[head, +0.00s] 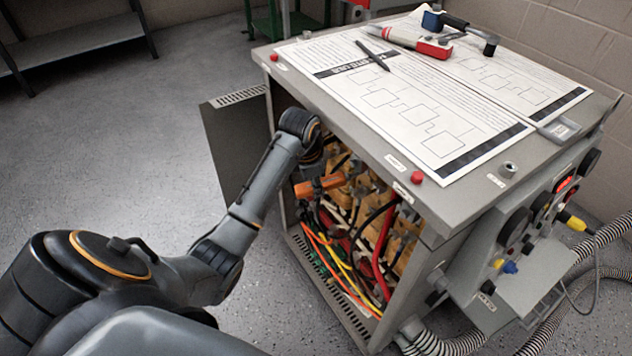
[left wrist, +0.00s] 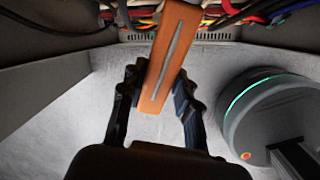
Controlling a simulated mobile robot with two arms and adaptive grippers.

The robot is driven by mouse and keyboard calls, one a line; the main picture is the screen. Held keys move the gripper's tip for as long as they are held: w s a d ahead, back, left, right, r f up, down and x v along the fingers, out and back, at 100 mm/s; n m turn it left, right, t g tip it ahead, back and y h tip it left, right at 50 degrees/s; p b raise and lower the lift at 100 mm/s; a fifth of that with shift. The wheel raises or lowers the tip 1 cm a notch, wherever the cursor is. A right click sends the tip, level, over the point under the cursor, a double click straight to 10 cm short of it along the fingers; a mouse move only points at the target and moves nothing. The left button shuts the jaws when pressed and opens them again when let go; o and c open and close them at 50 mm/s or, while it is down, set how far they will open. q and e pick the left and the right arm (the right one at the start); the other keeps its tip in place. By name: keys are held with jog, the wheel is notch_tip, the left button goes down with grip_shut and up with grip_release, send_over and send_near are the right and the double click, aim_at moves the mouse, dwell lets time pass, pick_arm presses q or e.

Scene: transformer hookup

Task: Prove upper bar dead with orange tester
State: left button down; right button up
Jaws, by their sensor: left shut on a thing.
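The orange tester (head: 320,186) is at the open front of the grey cabinet (head: 440,215) in the head view. In the left wrist view the tester (left wrist: 170,58) is an orange bar with a grey stripe, lying between the two dark fingers. My left gripper (left wrist: 158,95) is shut on it. In the head view my left arm reaches to the cabinet opening from the left, and its fingers are mostly hidden. The far end of the tester points toward the wires inside. I cannot make out the upper bar or whether the tester touches it. My right gripper is not in view.
Coloured wires (head: 345,265) and a thick red cable (head: 383,240) fill the cabinet. Its door (head: 235,145) stands open at left. Papers (head: 410,95), a pen (head: 372,55) and a red-and-grey tool (head: 410,40) lie on top. Hoses (head: 600,240) run at right.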

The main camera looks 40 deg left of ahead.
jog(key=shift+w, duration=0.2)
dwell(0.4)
pick_arm(q)
jog(key=shift+w, duration=0.1)
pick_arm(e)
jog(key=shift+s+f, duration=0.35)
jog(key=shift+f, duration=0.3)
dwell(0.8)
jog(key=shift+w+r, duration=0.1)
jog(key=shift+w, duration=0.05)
